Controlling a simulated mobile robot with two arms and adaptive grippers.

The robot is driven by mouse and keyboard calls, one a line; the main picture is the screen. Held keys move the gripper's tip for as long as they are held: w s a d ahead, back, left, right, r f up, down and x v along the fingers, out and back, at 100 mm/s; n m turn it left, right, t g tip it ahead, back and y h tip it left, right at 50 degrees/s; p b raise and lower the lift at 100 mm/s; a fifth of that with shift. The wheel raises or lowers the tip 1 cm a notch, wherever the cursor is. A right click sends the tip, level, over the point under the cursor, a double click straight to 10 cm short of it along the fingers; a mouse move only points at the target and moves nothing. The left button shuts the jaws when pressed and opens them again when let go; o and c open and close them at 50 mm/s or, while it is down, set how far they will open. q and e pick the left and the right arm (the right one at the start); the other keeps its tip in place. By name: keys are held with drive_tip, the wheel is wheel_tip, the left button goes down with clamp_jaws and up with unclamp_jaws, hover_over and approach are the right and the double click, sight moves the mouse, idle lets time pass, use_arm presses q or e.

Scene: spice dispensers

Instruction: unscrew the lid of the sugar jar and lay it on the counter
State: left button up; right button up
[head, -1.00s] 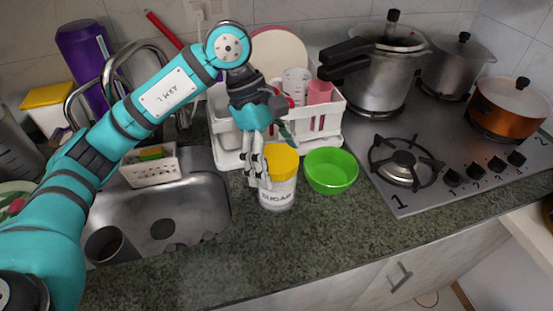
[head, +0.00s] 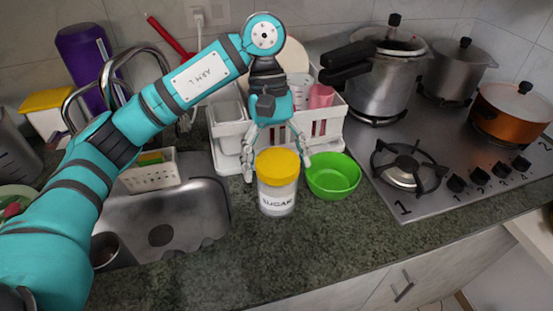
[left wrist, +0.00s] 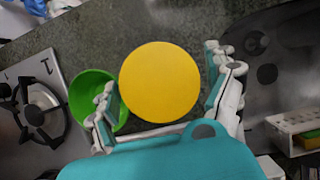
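The sugar jar (head: 277,197) stands upright on the dark green counter (head: 345,230), left of the green bowl. Its yellow lid (head: 278,162) is on top; the wrist view shows the lid (left wrist: 161,82) as a full disc from above. My left gripper (head: 277,172) is open, its fingers spread on either side of the lid. In the wrist view the fingers of the left gripper (left wrist: 163,95) stand apart from the lid's edge, with a gap on the right side. My right gripper is not in view.
The green bowl (head: 333,176) stands close on the jar's right. A white dish rack (head: 230,150) is just behind. The sink (head: 165,215) lies left, the stove (head: 440,180) right. The counter in front of the jar is clear.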

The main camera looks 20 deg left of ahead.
use_arm(q)
drive_tip(key=c, duration=0.8)
drive_tip(key=shift+f+n+b, duration=0.2)
drive_tip(key=shift+n+b, duration=0.15)
drive_tip(key=shift+n, duration=0.35)
drive_tip(key=n+t+h+b, duration=0.1)
drive_tip(key=n, duration=0.2)
drive_tip(key=shift+n+b, duration=0.3)
drive_tip(key=shift+n, duration=0.1)
drive_tip(key=shift+n+t+h+b, duration=0.4)
drive_tip(key=shift+n+t+b, duration=0.15)
drive_tip(key=shift+n, duration=0.55)
drive_tip(key=shift+r+n+t, duration=0.2)
drive_tip(key=shift+n+t, duration=0.25)
drive_tip(key=shift+n, duration=0.45)
